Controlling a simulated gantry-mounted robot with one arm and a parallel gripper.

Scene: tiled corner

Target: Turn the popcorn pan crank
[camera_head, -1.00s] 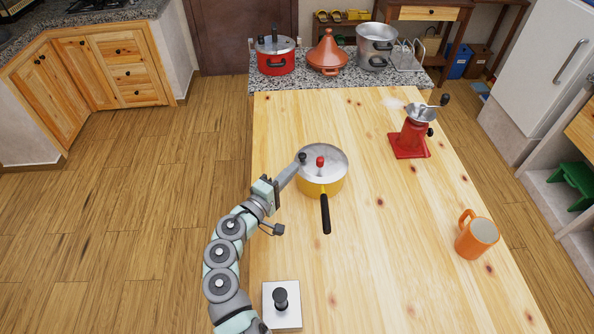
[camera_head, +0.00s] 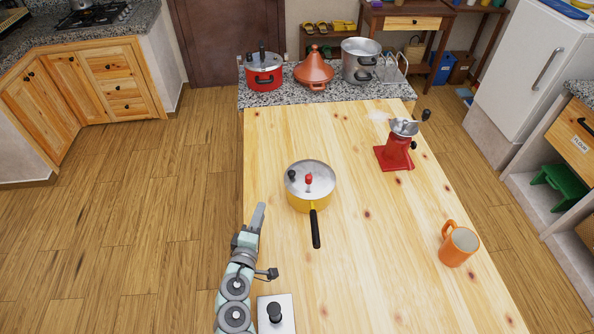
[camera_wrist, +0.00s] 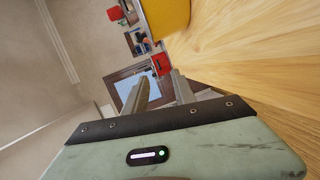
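The popcorn pan (camera_head: 305,201) is a yellow pot with a grey metal lid, standing upright on the wooden table. A red knob (camera_head: 308,179) sits at the lid's middle, and the crank's black knob (camera_head: 291,174) is at the lid's left side. The pan's black handle (camera_head: 316,230) points toward the front. My gripper (camera_head: 260,207) is left of and in front of the pan, apart from it. In the wrist view my gripper (camera_wrist: 160,84) has its two fingers apart with nothing between them. Part of the yellow pan (camera_wrist: 168,14) shows at the top there; its crank is out of that view.
A red grinder (camera_head: 395,152) and an orange mug (camera_head: 459,246) stand on the right of the wooden table (camera_head: 370,270). A white box with a black knob (camera_head: 275,312) is at the front left. A red pressure cooker (camera_head: 264,74) stands on the far counter.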

